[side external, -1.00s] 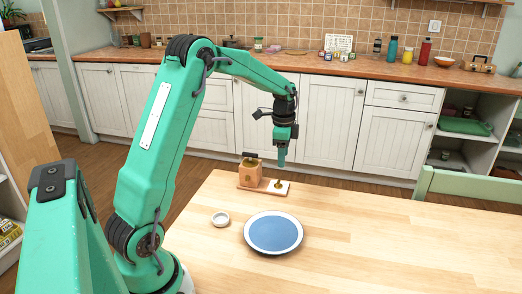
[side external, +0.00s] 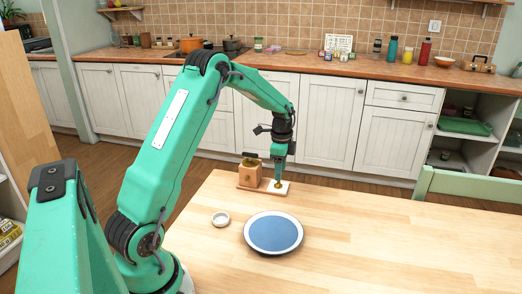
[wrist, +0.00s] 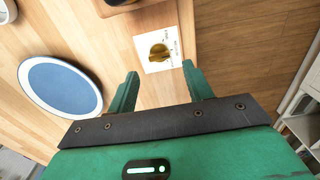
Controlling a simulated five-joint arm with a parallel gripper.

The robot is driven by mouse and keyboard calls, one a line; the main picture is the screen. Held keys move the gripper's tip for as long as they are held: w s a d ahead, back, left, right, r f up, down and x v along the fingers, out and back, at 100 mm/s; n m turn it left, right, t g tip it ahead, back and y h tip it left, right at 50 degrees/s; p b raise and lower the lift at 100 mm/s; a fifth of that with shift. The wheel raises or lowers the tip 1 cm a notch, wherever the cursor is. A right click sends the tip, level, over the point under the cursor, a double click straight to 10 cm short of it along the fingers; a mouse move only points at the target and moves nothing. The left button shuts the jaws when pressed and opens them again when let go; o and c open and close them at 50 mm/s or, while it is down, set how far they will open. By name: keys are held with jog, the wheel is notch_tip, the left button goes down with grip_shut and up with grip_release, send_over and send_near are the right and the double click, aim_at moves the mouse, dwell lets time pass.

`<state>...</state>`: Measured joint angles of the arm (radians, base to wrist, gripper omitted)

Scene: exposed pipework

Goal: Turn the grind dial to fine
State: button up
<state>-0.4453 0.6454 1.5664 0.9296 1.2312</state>
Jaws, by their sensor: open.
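The grind dial (wrist: 159,51) is a small brass knob on a pale plate marked with lettering too small to read. In the side view the dial (side external: 278,184) sits at the right end of the wooden grinder base, beside the wooden grinder box (side external: 250,173). My gripper (side external: 279,180) points down with its tips just above or around the dial; the side view does not show which. In the wrist view my gripper (wrist: 160,78) has its two green fingers spread apart, with the dial beyond the gap between them. The jaws hold nothing visible.
A blue plate with a pale rim (side external: 273,232) and a small white dish (side external: 221,219) lie on the wooden table (side external: 400,240), nearer than the grinder. The right of the table is clear. The grinder stands near the table's far edge.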

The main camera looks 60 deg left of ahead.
aim_at(278, 184)
jog(key=shift+f, duration=2)
jog(key=c, duration=1)
jog(key=shift+n, duration=0.4)
jog(key=n, duration=0.5)
jog(key=shift+a+r, duration=0.1)
jog(key=n, duration=0.6)
jog(key=shift+a, duration=0.1)
